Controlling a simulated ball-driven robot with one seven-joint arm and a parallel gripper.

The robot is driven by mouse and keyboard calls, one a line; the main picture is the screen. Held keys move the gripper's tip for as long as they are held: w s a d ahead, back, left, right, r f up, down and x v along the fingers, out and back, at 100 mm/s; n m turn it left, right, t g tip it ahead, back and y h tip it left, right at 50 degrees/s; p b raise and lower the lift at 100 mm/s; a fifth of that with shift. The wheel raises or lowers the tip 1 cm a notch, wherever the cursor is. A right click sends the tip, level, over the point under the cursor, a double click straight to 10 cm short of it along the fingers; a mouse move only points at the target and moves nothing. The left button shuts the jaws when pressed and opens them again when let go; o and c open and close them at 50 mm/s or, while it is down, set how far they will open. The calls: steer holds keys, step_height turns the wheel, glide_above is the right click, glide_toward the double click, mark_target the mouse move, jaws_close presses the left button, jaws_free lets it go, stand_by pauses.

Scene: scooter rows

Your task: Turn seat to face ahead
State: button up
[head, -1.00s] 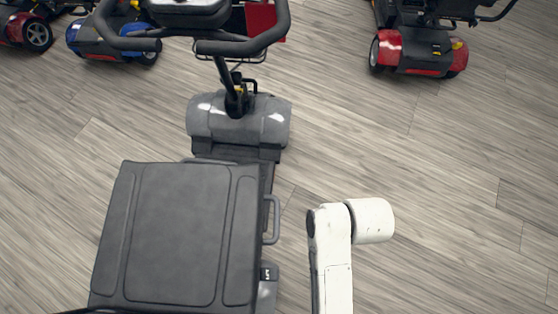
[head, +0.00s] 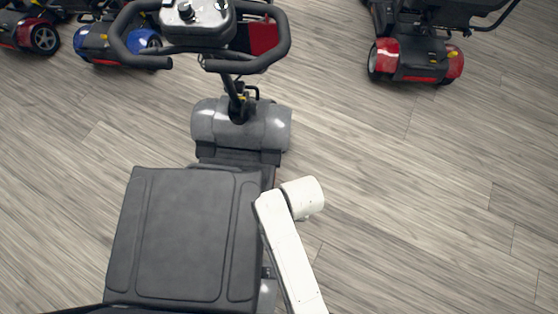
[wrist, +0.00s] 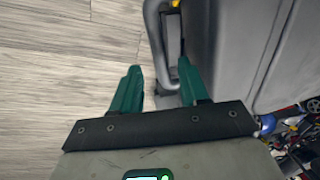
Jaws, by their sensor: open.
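The scooter seat (head: 185,235) is a dark grey padded square at the lower left of the head view, turned very slightly from the line of the scooter's deck. The tiller with black looped handlebar (head: 210,70) stands ahead of it. In the wrist view the seat's grey side (wrist: 230,45) fills the right. A grey looped handle (wrist: 155,35) runs along it, its near end between my fingertips in the picture; I cannot tell whether they touch it. My gripper (wrist: 160,66) has green fingers, spread apart and holding nothing.
A red scooter (head: 415,60) stands at the upper right. A blue scooter (head: 95,45) and another red one (head: 25,35) stand at the upper left. The wood-look floor (head: 430,200) to the right is clear.

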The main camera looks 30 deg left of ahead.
steer(key=shift+s+a+f, duration=0.1)
steer(key=shift+a+f, duration=0.05)
steer(key=shift+f, duration=0.55)
steer(key=shift+s+a+f, duration=0.1)
steer(key=shift+f, duration=0.6)
jaws_close()
